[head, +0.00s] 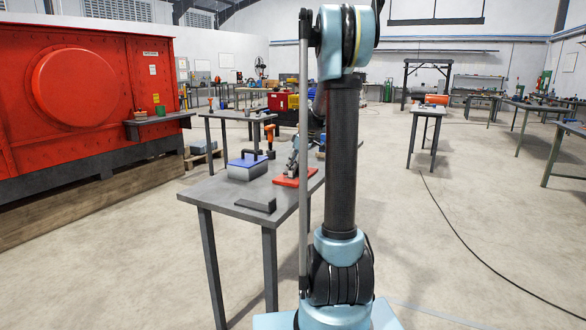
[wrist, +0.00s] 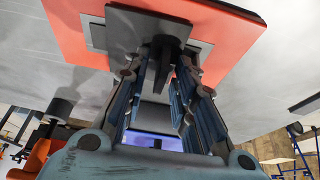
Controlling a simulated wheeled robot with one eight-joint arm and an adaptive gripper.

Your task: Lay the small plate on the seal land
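In the wrist view, a grey small plate (wrist: 206,42) with a dark upright grip (wrist: 165,24) appears over a red base (wrist: 75,35). My gripper (wrist: 172,55) has its two fingers on either side of the dark grip; whether they press on it cannot be told. In the head view, my gripper (head: 292,163) is low over the red base (head: 287,181) on the near table. The plate is too small to make out there. The seal land cannot be told apart, and contact under the plate is hidden.
The grey table (head: 222,195) also holds a blue-topped box (head: 247,168), an orange drill (head: 270,136) and a dark flat piece (head: 256,206) near its front. A red machine (head: 80,85) stands at left. The floor to the right is open, crossed by a cable.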

